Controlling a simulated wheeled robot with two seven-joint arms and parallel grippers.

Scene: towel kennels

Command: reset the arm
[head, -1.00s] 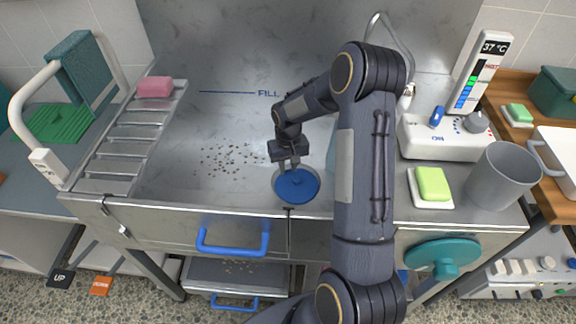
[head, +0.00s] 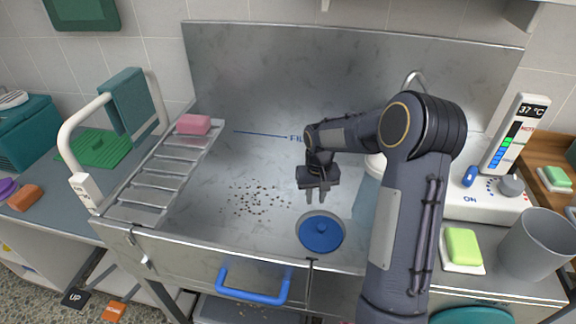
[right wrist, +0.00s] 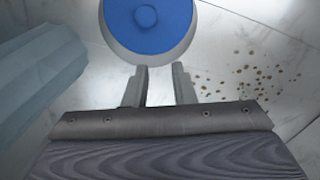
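My right gripper (head: 315,196) is open and empty above the steel tub floor. It is just behind a round blue plug (head: 321,234) with a small knob, which sits in a grey metal ring at the tub's front. In the right wrist view the two fingers (right wrist: 160,88) are apart with nothing between them. The blue plug (right wrist: 160,28) lies beyond the fingertips there, its edge cut off by the frame. My right forearm hides part of the tub's right side. My left gripper is not in view.
Brown crumbs (head: 258,199) lie on the tub floor. A pale blue object (head: 366,196) stands close right of the gripper, partly hidden. A slatted ramp (head: 166,167) with a pink soap (head: 193,124) is at left. A grey cup (head: 540,243) and green soap (head: 463,246) are at right.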

